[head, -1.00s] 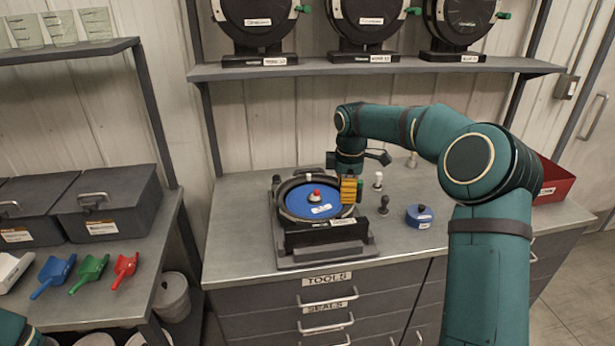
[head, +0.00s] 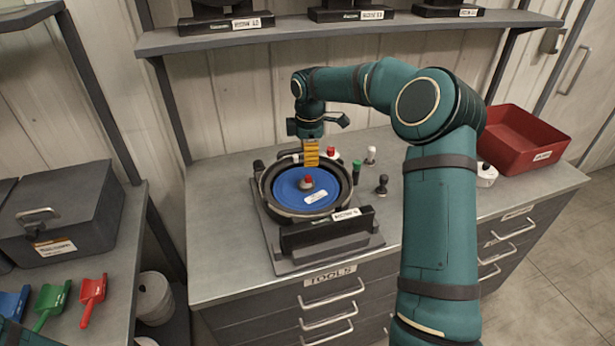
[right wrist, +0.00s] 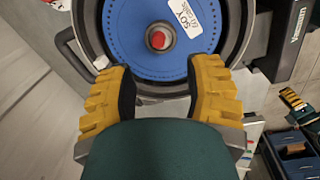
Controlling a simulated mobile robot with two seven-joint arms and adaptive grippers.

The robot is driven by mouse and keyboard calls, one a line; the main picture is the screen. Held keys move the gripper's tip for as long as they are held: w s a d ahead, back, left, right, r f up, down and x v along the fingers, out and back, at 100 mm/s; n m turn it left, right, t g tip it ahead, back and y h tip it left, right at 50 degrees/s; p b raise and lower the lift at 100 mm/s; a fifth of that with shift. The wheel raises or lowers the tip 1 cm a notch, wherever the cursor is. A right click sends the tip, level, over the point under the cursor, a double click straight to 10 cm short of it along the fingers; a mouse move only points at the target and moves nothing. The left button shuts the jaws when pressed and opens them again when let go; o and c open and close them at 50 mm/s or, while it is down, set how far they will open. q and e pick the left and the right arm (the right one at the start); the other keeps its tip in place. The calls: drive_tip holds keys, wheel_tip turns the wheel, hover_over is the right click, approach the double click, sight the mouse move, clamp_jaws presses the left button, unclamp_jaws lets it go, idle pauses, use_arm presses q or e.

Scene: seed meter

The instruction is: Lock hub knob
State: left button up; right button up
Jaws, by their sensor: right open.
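The seed meter (head: 283,214) sits on the bench with a blue seed disc (head: 290,190) in its open dark housing. The hub knob (head: 308,181), red on top with a grey base, is at the disc's centre. My right gripper (head: 311,160), with yellow fingers, is above the far part of the disc, behind the knob. In the right wrist view the fingers (right wrist: 161,68) are wide apart and empty. There the hub knob (right wrist: 158,39) lies ahead of the fingertips, roughly centred between them and apart from them.
Small knobbed parts, one green-topped (head: 357,168), one white-topped (head: 371,154) and one black (head: 381,184), stand right of the meter. A red bin (head: 527,150) is at the bench's right end. The shelf (head: 330,33) runs above the bench. My right arm covers the right bench area.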

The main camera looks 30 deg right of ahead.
sight(308, 176)
drive_tip(key=f, duration=0.8)
drive_tip(key=shift+w+d+f+b, duration=0.1)
drive_tip(key=shift+w+f+b, duration=0.25)
drive_tip(key=shift+f, duration=0.05)
clamp_jaws()
